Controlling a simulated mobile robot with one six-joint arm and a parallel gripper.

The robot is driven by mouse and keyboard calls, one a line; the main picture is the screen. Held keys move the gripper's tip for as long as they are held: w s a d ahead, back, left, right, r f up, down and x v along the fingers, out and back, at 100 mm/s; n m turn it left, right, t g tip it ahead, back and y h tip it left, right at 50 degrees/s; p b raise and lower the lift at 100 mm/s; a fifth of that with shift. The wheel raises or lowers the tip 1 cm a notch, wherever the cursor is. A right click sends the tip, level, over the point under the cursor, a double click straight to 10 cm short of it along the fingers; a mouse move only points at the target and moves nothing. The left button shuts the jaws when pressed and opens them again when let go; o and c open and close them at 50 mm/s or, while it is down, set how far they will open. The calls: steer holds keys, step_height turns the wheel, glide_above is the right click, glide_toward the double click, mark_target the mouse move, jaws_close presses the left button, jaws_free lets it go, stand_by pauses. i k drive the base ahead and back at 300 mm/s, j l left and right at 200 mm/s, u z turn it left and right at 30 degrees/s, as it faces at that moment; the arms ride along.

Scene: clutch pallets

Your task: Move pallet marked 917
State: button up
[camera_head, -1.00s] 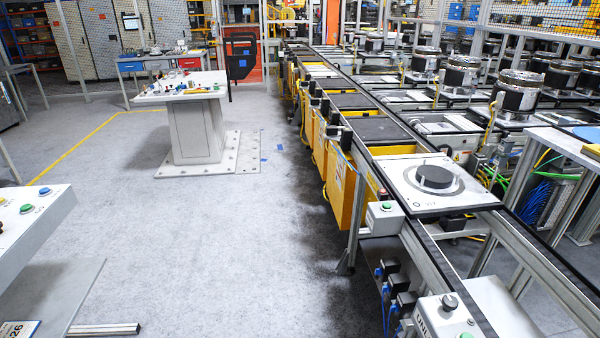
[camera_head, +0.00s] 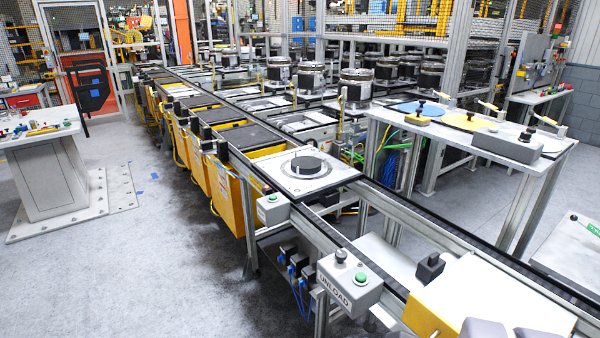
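A square white pallet (camera_head: 335,177) with a dark round disc (camera_head: 305,166) at its middle lies flat on the conveyor (camera_head: 395,215), near the centre of the view. Small marks show on the pallet's white face, but I cannot read a number on them. My gripper does not show in the view.
A grey control box marked UNLOAD (camera_head: 348,284), with a green button, stands at the conveyor's near side. A white plate with yellow parts (camera_head: 500,285) is at the bottom right. A work table (camera_head: 545,158) stands behind the conveyor. Floor (camera_head: 120,280) is clear at lower left.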

mark_target(302, 175)
steer(key=i+j, duration=0.2)
steer(key=j, duration=0.15)
steer(key=i+j+z, duration=0.1)
steer(key=j, duration=0.25)
steer(key=i+j+z, duration=0.1)
steer(key=i+j, duration=0.3)
steer(key=j, duration=0.3)
steer(key=i+j+z, duration=0.1)
steer(key=j, duration=0.25)
steer(key=i+j, duration=0.25)
steer(key=j, duration=0.15)
steer(key=i+j+z, duration=0.3)
steer(key=i+j, duration=0.5)
steer(key=i, duration=0.35)
steer(key=i+j+z, duration=0.3)
steer(key=i+j, duration=0.75)
steer(key=i, duration=0.3)
